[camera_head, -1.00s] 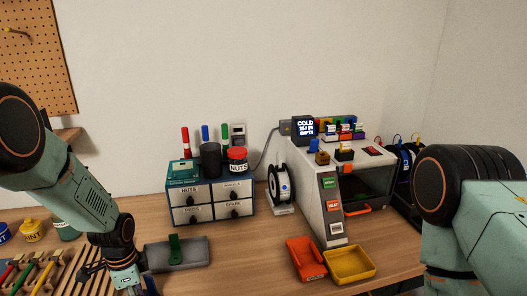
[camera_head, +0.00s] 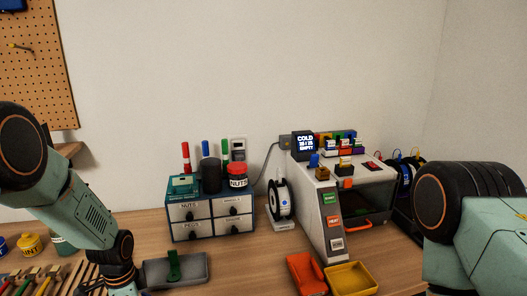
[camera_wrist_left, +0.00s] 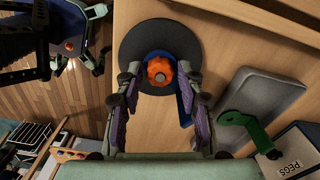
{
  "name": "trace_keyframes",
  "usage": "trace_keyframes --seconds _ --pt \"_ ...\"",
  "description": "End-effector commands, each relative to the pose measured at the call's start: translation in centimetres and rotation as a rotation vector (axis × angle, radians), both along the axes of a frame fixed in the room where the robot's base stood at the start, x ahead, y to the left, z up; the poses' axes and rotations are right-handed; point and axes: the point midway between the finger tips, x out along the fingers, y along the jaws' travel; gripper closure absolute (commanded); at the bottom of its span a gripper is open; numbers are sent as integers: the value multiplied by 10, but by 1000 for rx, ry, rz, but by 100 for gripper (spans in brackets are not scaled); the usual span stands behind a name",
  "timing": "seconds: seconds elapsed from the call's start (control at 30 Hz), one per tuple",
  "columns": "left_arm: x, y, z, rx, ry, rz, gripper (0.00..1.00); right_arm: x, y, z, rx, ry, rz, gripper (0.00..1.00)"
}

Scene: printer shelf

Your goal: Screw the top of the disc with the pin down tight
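In the left wrist view, a dark round disc (camera_wrist_left: 136,52) lies flat on the wooden tabletop. On its near part sits an orange scalloped top (camera_wrist_left: 160,71) with a small grey pin end (camera_wrist_left: 160,76) at its middle. A blue part (camera_wrist_left: 184,100) shows beneath and beside the orange top. My left gripper (camera_wrist_left: 160,88) is open, with its purple-padded fingers on either side of the orange top. I see a gap between the fingers and the top. In the head view the disc is out of sight, and my left arm's end runs off the bottom edge. My right gripper is out of view.
A grey tray (camera_head: 198,277) with a green piece (camera_head: 174,262) lies right of my left arm. A drawer cabinet (camera_head: 212,228), white reel (camera_head: 281,197), printer (camera_head: 331,222), orange tray (camera_head: 306,275) and yellow tray (camera_head: 351,280) stand farther right. A slatted rack (camera_head: 88,284) lies left.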

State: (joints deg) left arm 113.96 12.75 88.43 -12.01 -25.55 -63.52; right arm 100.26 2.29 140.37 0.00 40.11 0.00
Motion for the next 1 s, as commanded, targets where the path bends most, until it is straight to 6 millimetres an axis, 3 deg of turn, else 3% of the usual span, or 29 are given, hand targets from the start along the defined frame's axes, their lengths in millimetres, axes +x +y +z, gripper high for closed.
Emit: trace_keyframes --seconds 1.0 --pt "0 0 3 2 -1 1228 62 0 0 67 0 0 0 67"
